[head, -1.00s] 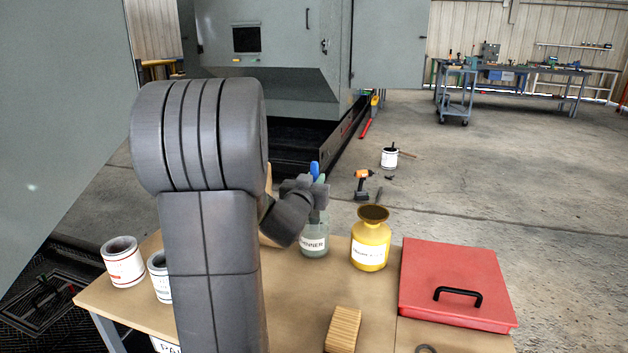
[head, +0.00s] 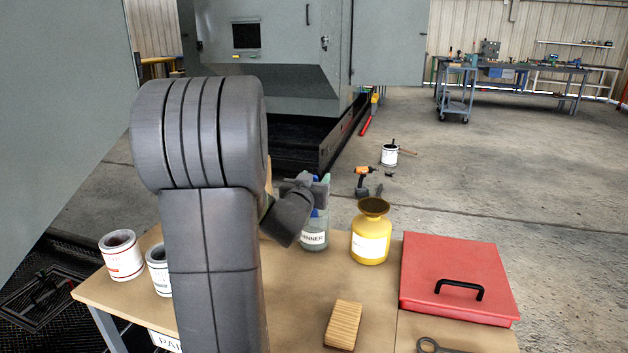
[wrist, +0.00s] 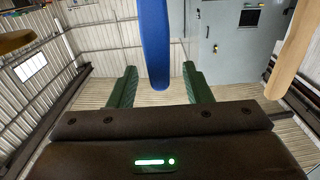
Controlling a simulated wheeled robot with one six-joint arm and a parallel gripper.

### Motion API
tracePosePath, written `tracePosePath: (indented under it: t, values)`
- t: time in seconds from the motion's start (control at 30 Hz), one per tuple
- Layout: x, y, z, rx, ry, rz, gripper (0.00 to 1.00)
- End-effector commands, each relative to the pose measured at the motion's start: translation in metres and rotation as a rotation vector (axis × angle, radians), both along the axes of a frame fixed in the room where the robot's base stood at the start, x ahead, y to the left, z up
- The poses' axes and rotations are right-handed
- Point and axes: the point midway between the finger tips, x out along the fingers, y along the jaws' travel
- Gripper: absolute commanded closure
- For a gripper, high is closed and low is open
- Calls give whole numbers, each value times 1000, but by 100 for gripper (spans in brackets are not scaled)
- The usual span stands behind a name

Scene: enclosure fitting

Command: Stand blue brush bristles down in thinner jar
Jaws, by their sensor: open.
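The thinner jar (head: 314,239) is a clear greenish jar with a white label, on the tan table behind my arm. My gripper (head: 318,186) is above its mouth, and its green fingers are apart. A blue strip of the brush (head: 316,212) shows below my gripper, at the jar's mouth. In the wrist view the blue brush handle (wrist: 156,45) lies between the two open fingers (wrist: 158,85), with a gap on each side. Its rounded end is near the gripper body. The bristles are not visible, and I cannot tell whether they touch the jar's bottom.
A yellow bottle (head: 370,238) stands just right of the jar. A red case (head: 455,265), a wooden block (head: 343,325) and two white cans (head: 121,256) are on the table. A wooden strip (wrist: 295,50) shows at the wrist view's right. Bare table lies in front of the jar.

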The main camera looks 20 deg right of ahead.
Motion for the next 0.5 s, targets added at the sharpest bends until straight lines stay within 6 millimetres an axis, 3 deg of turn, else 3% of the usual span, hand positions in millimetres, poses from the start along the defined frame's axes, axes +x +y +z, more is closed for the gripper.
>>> tracePosePath:
  t: [0.17,0.5]
  values:
    - [-12,10,1,0,0,2,55]
    - [-72,55,0,1,-1,3,55]
